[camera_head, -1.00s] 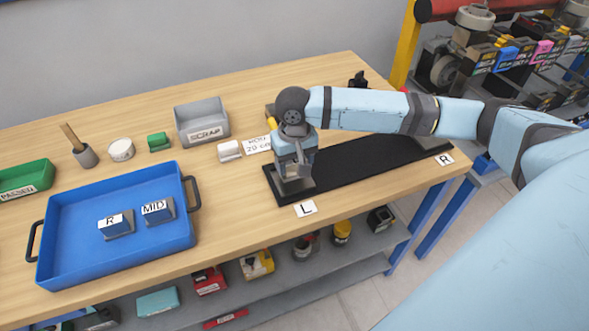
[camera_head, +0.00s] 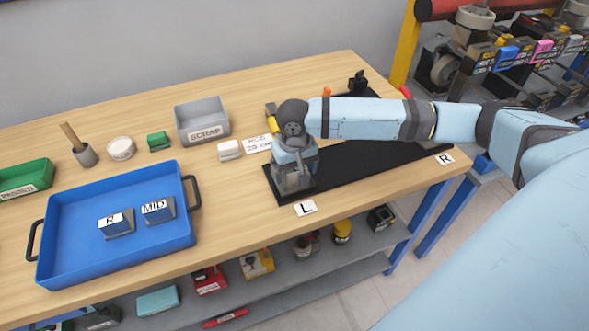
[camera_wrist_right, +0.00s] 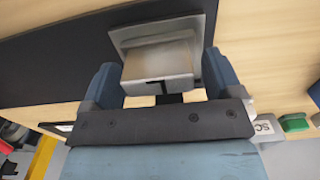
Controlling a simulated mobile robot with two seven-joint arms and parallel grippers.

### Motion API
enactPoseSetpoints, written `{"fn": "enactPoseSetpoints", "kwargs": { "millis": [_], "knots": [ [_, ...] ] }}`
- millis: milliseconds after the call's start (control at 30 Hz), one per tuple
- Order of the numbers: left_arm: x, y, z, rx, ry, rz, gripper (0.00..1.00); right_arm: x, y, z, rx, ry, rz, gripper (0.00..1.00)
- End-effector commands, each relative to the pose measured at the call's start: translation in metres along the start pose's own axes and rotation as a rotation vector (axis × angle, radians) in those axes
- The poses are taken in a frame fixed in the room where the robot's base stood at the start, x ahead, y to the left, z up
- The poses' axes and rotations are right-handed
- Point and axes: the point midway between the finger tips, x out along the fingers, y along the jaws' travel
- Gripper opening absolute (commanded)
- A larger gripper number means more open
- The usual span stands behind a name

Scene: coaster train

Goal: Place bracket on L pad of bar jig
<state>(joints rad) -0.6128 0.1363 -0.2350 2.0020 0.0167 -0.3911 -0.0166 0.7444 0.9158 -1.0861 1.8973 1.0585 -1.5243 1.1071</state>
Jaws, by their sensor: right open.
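The bar jig is a long black base (camera_head: 370,163) lying on the bench, with an L card (camera_head: 305,208) by its near left end and an R card (camera_head: 444,160) by its right end. My right gripper (camera_head: 293,183) points down over the L end. In the right wrist view a grey metal bracket (camera_wrist_right: 158,62) with a flat plate and a raised block sits between the open fingers (camera_wrist_right: 162,78), with a small gap showing on either side. The bracket's underside and its contact with the pad are hidden. My left gripper is out of view.
A blue tray (camera_head: 72,258) at left holds blocks labelled R (camera_head: 116,224) and MID (camera_head: 158,211). Bench between tray and jig is clear.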

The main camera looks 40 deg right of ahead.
Motion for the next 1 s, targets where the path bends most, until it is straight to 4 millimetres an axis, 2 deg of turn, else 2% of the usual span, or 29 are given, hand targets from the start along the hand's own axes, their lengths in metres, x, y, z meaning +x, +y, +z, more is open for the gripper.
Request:
{"fn": "enactPoseSetpoints", "kwargs": {
  "millis": [167, 400, 600, 767, 1000],
  "knots": [
    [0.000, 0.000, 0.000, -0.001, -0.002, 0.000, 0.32, -0.022, 0.000, -0.001, 0.000, 0.003, -0.002, 0.85],
    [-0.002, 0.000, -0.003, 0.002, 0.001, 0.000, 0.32, -0.075, -0.001, -0.001, -0.001, 0.004, -0.002, 0.85],
    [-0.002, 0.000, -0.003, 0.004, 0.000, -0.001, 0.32, -0.108, -0.001, -0.001, 0.000, 0.002, -0.002, 0.85],
    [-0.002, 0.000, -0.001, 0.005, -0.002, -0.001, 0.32, -0.120, 0.000, -0.001, 0.001, 0.001, -0.001, 0.85],
    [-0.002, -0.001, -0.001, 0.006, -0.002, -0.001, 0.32, -0.121, 0.000, -0.001, 0.001, 0.000, 0.000, 0.85]
  ]
}}
